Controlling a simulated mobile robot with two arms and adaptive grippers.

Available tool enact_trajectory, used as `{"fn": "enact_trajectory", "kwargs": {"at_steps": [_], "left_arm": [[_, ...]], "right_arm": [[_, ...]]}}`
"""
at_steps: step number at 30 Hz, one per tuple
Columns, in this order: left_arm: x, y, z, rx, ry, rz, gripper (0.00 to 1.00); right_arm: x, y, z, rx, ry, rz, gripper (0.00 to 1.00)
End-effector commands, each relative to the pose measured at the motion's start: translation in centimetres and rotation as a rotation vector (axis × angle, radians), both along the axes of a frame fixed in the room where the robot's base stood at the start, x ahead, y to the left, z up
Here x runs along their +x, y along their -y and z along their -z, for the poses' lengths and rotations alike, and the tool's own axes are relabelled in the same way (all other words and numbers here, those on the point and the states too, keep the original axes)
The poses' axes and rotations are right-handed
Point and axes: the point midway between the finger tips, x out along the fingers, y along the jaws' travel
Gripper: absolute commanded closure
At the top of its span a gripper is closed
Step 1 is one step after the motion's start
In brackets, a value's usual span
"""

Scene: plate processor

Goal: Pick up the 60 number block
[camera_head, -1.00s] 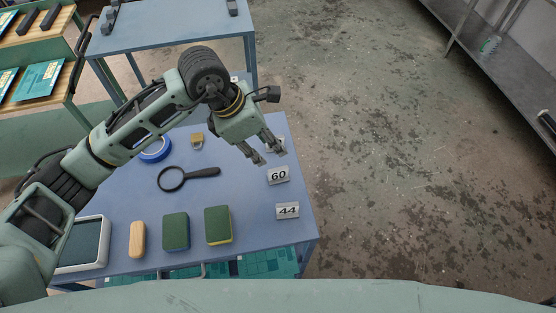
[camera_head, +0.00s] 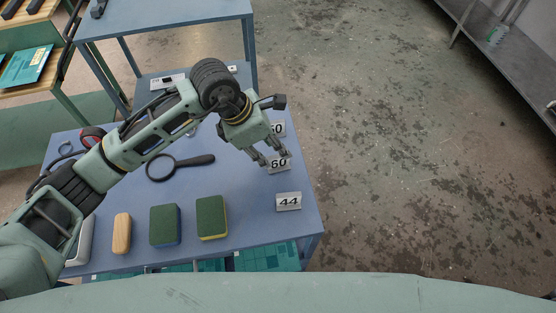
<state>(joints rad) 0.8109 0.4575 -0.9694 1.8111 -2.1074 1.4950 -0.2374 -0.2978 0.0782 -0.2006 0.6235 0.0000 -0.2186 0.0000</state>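The white 60 number block (camera_head: 279,167) stands near the right edge of the blue table (camera_head: 255,220). My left gripper (camera_head: 274,158) is directly over it in the head view, and its two fingertips overlap the block's top edge. The fingers are apart, with nothing visibly held between them. Whether they touch the block cannot be told. My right gripper is not in view.
A 44 block (camera_head: 289,202) stands nearer me. Another number block (camera_head: 278,129) is behind the gripper, its first digit partly hidden. A magnifying glass (camera_head: 190,163), two green sponges (camera_head: 211,216) and a wooden-coloured block (camera_head: 122,233) lie to the left.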

Motion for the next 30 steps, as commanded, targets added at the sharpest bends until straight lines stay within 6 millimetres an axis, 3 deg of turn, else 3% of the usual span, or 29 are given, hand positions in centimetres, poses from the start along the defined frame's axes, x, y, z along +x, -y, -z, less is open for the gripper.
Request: {"fn": "enact_trajectory", "kwargs": {"at_steps": [5, 9, 18, 30], "left_arm": [[-0.1, 1.1, 2.0, 0.000, -0.007, 0.000, 0.67], [0.2, 1.7, 3.9, 0.000, -0.005, 0.000, 0.67], [0.3, 1.8, 4.6, 0.001, 0.000, 0.000, 0.67], [0.3, 1.8, 4.6, 0.001, 0.000, 0.000, 1.00]], "right_arm": [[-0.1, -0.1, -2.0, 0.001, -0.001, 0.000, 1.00], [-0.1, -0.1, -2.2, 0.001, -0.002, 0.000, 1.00], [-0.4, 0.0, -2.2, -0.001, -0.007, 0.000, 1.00], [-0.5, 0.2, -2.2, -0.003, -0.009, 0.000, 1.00]]}}
